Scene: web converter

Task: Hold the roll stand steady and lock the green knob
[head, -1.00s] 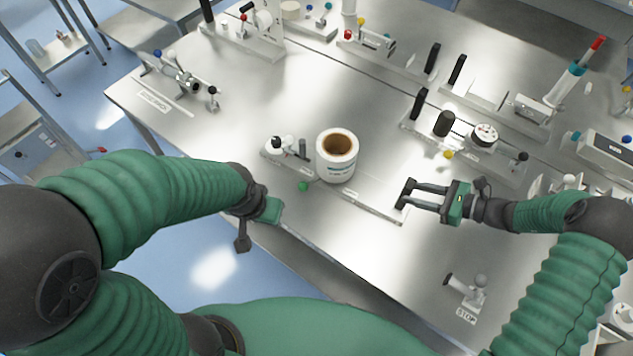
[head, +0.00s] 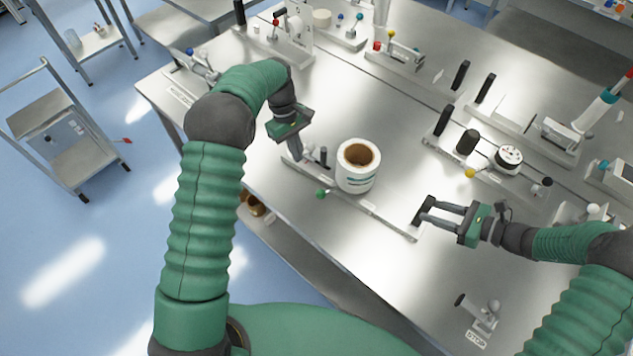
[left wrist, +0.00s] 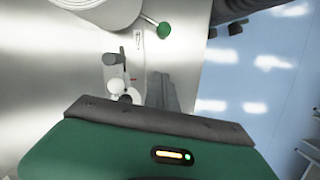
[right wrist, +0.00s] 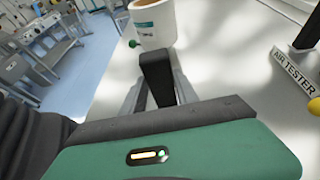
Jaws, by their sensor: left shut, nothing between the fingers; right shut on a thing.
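The roll stand (head: 385,220) is a long flat base on the bench, carrying a white roll (head: 357,178) with a brown core. The green knob (head: 321,193) sticks out at the front beside the roll; it also shows in the left wrist view (left wrist: 164,31) and right wrist view (right wrist: 133,43). My left gripper (head: 297,153) is shut and empty, over the stand's left end near a white ball (left wrist: 116,87), apart from the knob. My right gripper (head: 424,208) is shut on a black upright post (right wrist: 157,78) at the stand's right end.
A small stop fixture (head: 480,312) stands at the front right of the bench. A dial fixture (head: 508,158) and several black-handled fixtures stand behind. The bench between the roll and the back row is clear. A metal cart (head: 62,135) stands on the floor at left.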

